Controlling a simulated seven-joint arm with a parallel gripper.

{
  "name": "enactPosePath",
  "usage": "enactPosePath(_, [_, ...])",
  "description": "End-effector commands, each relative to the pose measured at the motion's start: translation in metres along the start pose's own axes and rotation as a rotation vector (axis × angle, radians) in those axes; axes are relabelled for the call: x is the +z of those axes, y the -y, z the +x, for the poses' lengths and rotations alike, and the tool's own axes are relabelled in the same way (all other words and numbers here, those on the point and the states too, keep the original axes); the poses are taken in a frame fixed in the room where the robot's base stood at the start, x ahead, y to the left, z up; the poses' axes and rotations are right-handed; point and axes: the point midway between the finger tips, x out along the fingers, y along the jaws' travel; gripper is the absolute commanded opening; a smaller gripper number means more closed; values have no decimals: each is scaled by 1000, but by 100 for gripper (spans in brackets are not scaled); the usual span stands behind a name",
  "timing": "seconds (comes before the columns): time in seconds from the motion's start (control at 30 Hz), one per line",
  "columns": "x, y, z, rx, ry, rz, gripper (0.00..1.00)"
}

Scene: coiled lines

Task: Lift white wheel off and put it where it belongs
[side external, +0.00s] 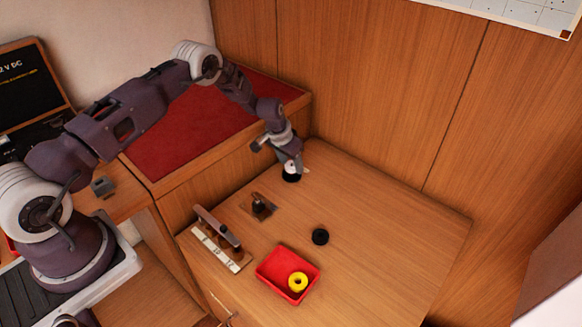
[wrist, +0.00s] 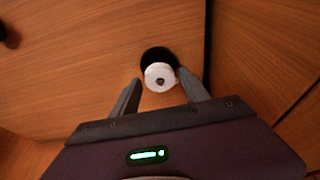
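The white wheel (wrist: 159,77), a small disc with a dark centre hole, lies over a black round piece (wrist: 154,55) near the back of the wooden table.
Another black round piece (side external: 320,236) lies mid-table. A red tray (side external: 264,263) holds a yellow ring (side external: 298,281). A post on a square base (side external: 259,206) and a wooden bar with a white labelled strip (side external: 217,248) stand at left. The table's right side is clear; wooden walls rise behind.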

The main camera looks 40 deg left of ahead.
Motion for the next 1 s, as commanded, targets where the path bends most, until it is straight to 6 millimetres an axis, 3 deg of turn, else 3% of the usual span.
enactPosePath(0.03, [0, 0, 0, 0, 0, 0, 43])
enactPosePath(0.2, [0, 0, 0, 0, 0, 0, 9])
enactPosePath(0.27, [0, 0, 0, 0, 0, 0, 1])
enactPosePath(0.57, [-1, 0, -3, 0, -1, 0, 0])
enactPosePath(1.0, [-10, 0, -33, 0, 0, 0, 0])
